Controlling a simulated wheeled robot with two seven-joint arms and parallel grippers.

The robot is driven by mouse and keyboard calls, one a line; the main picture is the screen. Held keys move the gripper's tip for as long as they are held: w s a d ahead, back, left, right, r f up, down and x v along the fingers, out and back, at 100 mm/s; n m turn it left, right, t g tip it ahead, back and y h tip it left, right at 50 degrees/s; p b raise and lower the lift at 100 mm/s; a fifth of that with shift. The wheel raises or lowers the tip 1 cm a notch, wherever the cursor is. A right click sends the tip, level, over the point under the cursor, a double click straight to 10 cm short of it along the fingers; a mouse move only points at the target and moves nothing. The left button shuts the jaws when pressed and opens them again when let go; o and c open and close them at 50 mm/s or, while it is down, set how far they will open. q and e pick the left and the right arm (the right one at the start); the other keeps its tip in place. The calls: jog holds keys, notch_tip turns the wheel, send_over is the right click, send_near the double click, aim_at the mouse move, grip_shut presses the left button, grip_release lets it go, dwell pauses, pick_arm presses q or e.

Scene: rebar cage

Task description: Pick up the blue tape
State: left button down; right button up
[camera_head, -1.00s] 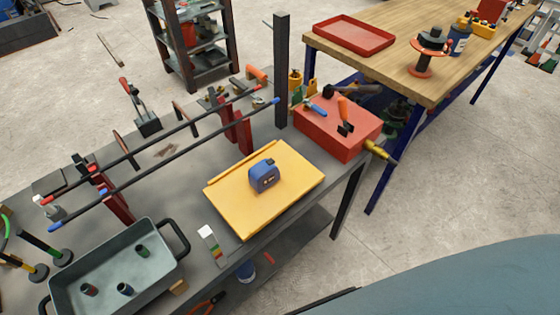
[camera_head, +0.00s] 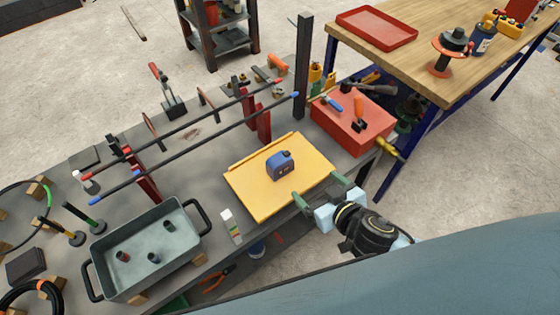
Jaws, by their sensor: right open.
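The blue tape (camera_head: 281,165), a tape measure, sits upright on a yellow board (camera_head: 258,195) on the grey workbench. My right gripper (camera_head: 317,188) has come in from the lower right. Its two greenish fingers are spread apart, with nothing between them. The fingers are over or beside the board's right corner, to the lower right of the tape and apart from it. My left gripper is not in view.
A red box (camera_head: 352,128) with tools on top stands right of the board, near a dark upright post (camera_head: 303,70). A grey tray (camera_head: 148,262) with small cylinders is at lower left. Long rods (camera_head: 190,145) on red stands run behind the board.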

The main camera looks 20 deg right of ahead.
aim_at(285, 169)
jog(key=w+a+f, duration=0.1)
jog(key=w+a, duration=0.1)
jog(key=w, duration=0.1)
jog(key=w+a+f+y, duration=0.1)
jog(key=w+a, duration=0.1)
jog(key=w, duration=0.2)
jog(key=w+a+f+n+y+p, duration=0.1)
jog(key=w+a+f, duration=0.1)
jog(key=w, duration=0.2)
jog(key=shift+w, duration=0.1)
dwell(0.4)
jog(key=shift+c, duration=0.4)
jog(key=c, duration=1.2)
